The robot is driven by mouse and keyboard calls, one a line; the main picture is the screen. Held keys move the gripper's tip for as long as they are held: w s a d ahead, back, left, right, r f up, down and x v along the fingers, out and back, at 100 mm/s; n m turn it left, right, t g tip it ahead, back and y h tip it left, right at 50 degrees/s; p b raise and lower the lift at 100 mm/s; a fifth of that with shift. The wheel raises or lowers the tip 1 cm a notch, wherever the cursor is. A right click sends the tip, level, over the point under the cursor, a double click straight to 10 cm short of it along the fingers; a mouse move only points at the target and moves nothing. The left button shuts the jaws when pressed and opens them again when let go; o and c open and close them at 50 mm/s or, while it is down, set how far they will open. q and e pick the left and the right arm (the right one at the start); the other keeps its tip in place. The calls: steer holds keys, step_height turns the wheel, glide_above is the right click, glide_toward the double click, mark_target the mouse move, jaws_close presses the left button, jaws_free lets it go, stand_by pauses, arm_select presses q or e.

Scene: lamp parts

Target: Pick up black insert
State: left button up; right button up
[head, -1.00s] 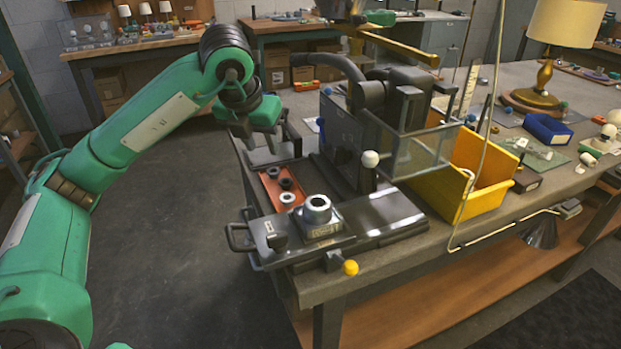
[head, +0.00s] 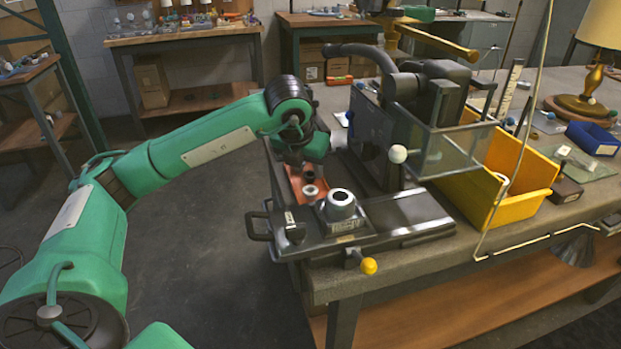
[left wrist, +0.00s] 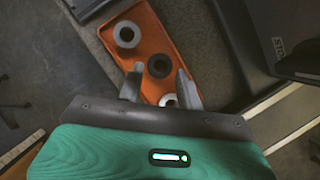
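The black insert (left wrist: 159,66) is a dark ring lying in an orange tray (left wrist: 149,20) in the left wrist view. In the head view it shows as a small dark ring (head: 308,177) in the tray, partly covered by my gripper. My left gripper (left wrist: 160,73) is open, its two fingertips on either side of the black insert in the picture; whether they are down at its height I cannot tell. In the head view my left gripper (head: 296,163) hangs over the tray. My right gripper is not in view.
A grey ring (left wrist: 127,34) and a white ring (left wrist: 168,100) flank the black insert in the tray. A dark press with a clear guard (head: 450,150) and a yellow bin (head: 535,185) stand to the right.

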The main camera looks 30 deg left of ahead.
arm_select(q)
steer(key=shift+x, duration=1.05)
steer(key=c, duration=0.6)
steer(key=shift+r, duration=0.1)
